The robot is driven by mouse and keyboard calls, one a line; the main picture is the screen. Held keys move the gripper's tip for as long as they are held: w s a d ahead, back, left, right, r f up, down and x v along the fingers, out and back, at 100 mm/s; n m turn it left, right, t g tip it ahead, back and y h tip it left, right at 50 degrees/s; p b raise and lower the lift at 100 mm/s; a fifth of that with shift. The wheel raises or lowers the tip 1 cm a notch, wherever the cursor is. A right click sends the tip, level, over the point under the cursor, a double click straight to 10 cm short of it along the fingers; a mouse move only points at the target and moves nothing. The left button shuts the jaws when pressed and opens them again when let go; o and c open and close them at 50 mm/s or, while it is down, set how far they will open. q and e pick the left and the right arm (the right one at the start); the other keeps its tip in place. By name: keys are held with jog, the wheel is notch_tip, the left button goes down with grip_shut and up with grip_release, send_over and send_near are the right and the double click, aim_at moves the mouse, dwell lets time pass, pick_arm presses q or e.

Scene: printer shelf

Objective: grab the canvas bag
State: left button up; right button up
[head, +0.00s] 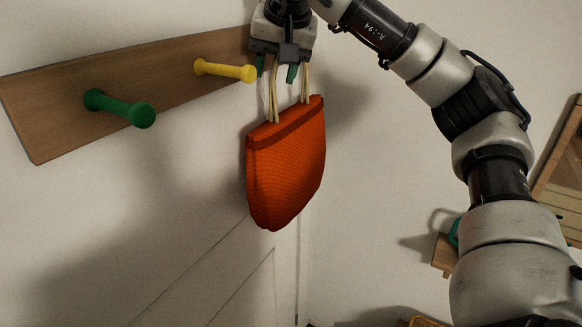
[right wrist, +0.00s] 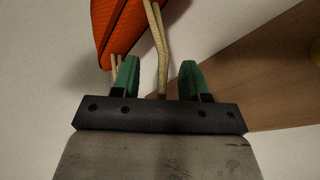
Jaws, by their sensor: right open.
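The canvas bag (head: 286,165) is orange-red with pale rope handles and hangs at the right end of the wooden rack, against the wall. Its orange body also shows in the right wrist view (right wrist: 118,25) at the top left. My right gripper (head: 277,72) is open, above the bag at the handles. In the right wrist view its green fingertips (right wrist: 158,80) stand apart with a handle strand (right wrist: 160,50) between them and another strand near the left finger. The upper ends of the handles are hidden behind my gripper. My left gripper does not show.
The wooden rack (head: 60,110) on the wall carries a green peg (head: 120,107) and a yellow peg (head: 224,70), left of the bag. A small wooden shelf (head: 440,255) is at the lower right behind my right arm. The wall below the rack is clear.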

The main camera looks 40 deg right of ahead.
grip_shut()
jog(key=shift+w+r, duration=0.1)
jog(key=shift+r, duration=0.05)
dwell(1.2)
